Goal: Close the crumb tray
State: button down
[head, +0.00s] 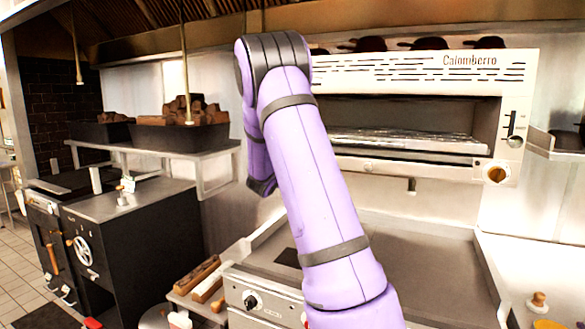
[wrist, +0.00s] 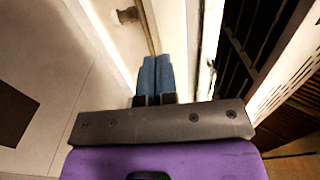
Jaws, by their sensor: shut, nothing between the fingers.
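The crumb tray looks to be the pale strip (head: 430,170) along the bottom front of the white salamander grill (head: 500,75). How far it stands out is hard to tell. A small dark tab (head: 411,185) hangs below the strip. In the wrist view my gripper (wrist: 155,62) is shut and empty, its blue fingertips together beside a long pale edge. I cannot tell whether they touch it. In the head view my purple arm hides the gripper and the grill's left part.
A flat griddle (head: 440,245) with a control knob lies below the grill. A shelf (head: 160,152) with dark bins stands to the left, above a black oven (head: 140,245). Dark pans rest on top of the grill.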

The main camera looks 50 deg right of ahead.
jog(key=v, duration=0.6)
jog(key=shift+a, duration=0.35)
jog(key=shift+s+d+r, duration=0.1)
jog(key=s+d+r+n+t+y, duration=0.1)
jog(key=s+d+r+n+y, duration=0.15)
jog(key=s+d, duration=0.4)
jog(key=s+d+r+n+y, duration=0.25)
jog(key=s+d, duration=0.25)
jog(key=d, duration=0.3)
jog(key=s+d+r+m+g+y, duration=0.1)
jog(key=s+g+y, duration=0.15)
jog(key=s, duration=0.85)
jog(key=s+d+r+m+g+y, duration=0.1)
jog(key=s+d+r+g, duration=0.15)
jog(key=s, duration=0.95)
jog(key=s+d+r+m+g+y, duration=0.15)
jog(key=s+g, duration=0.25)
jog(key=s, duration=0.7)
jog(key=w+d+x, duration=0.1)
jog(key=x, duration=1.1)
jog(key=shift+d+r+y, duration=0.2)
jog(key=shift+r+y, duration=0.05)
jog(key=shift+y, duration=0.05)
